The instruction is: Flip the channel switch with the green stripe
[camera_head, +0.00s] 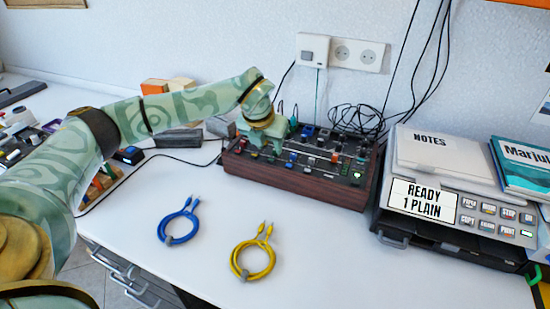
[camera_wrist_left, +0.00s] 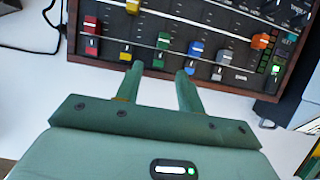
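The dark control console (camera_head: 300,183) with a reddish-brown front stands against the wall in the head view, its top full of coloured caps and knobs. My left gripper (camera_wrist_left: 159,72) is over its front edge, fingers apart with nothing seen between them. Beyond the fingertips in the wrist view are a red cap (camera_wrist_left: 91,27), a green cap (camera_wrist_left: 126,50), a blue cap (camera_wrist_left: 162,42) and an orange cap (camera_wrist_left: 260,42). In the head view my arm hides part of the console's left end. My right gripper is not in view.
A blue cable (camera_head: 180,228) and a yellow cable (camera_head: 254,260) lie coiled on the white table (camera_head: 330,270). A printer-like machine (camera_head: 455,200) reading "READY 1 PLAIN" stands right of the console. Black cords (camera_head: 355,120) lie behind it. The front middle of the table is otherwise clear.

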